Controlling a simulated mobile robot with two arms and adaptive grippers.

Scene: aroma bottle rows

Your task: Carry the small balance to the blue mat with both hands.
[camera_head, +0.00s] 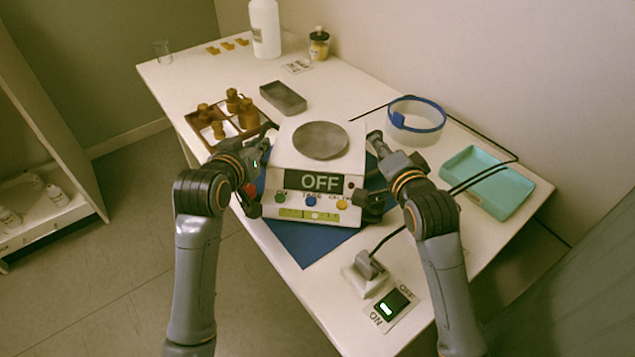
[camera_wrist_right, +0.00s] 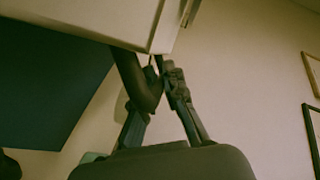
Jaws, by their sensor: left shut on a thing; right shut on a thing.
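The small balance (camera_head: 318,165) is white with a round grey pan and a display reading OFF; it sits over the blue mat (camera_head: 305,242), whose front corner shows below it. I cannot tell whether it touches the mat. My left gripper (camera_head: 259,168) is shut on the balance's left side. My right gripper (camera_head: 371,174) is shut on its right side. In the right wrist view the balance's pale edge (camera_wrist_right: 125,20) is at the top, by the right gripper's fingers (camera_wrist_right: 155,85), with a dark blue surface, likely the mat (camera_wrist_right: 45,85), at left.
A brown bottle rack (camera_head: 205,128) and grey tray (camera_head: 283,97) lie behind left. A plug and socket (camera_head: 366,274) and ON/OFF switch (camera_head: 392,306) are in front. A white bottle (camera_head: 265,30) stands far back.

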